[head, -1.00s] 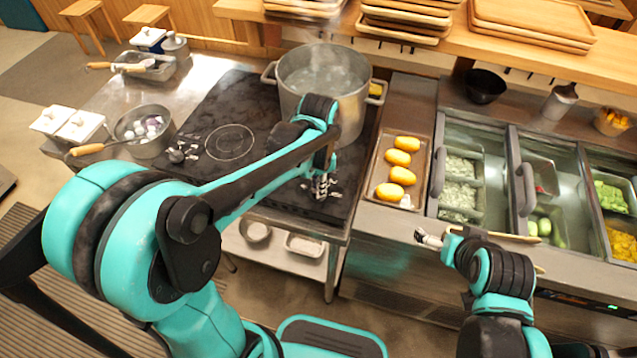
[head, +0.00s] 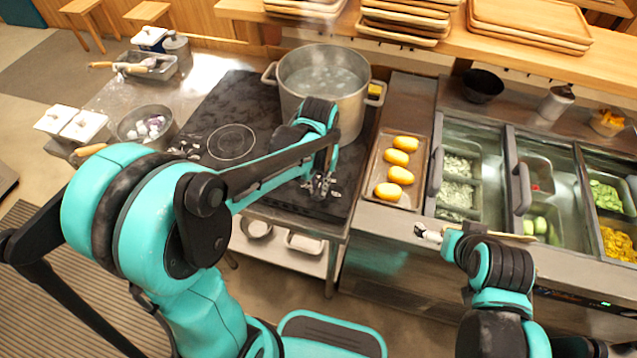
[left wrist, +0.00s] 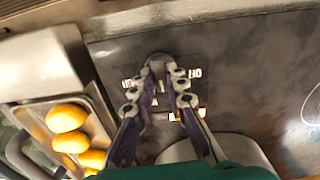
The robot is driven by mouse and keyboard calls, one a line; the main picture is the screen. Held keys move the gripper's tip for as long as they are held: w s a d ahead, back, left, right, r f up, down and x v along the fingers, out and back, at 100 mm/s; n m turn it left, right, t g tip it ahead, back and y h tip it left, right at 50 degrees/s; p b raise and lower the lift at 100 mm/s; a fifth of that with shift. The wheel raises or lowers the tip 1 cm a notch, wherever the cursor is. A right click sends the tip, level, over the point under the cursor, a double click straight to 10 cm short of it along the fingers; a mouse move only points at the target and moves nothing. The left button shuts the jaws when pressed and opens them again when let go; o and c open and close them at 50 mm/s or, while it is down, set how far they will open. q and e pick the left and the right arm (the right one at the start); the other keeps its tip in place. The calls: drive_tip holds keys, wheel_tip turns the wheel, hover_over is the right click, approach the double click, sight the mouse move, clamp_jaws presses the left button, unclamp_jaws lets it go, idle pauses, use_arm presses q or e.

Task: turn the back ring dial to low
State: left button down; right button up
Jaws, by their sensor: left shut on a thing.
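My left gripper (head: 320,187) reaches down to the control end of the black cooktop (head: 215,110), in front of the big steel pot (head: 350,100). In the left wrist view its two fingers (left wrist: 158,75) close around a small grey dial (left wrist: 157,60). White printed marks lie on both sides of the dial, partly covered by the fingers. The dial's pointer and setting cannot be read. My right gripper (head: 427,235) hangs empty before the counter, and its jaw opening is too small to judge.
The pot steams on the cooktop, near my left forearm. A tray (head: 374,180) of yellow items stands to the right of the cooktop. A smaller pot (head: 165,112) and an empty ring (head: 231,142) are to the left. Topping bins (head: 478,190) lie right.

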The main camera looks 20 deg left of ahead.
sight(318, 189)
use_arm(q)
drive_tip(key=shift+n, duration=1.8)
drive_tip(key=c, duration=1.5)
unclamp_jaws()
drive_tip(key=shift+c, duration=0.2)
wheel_tip(318, 189, up, 12)
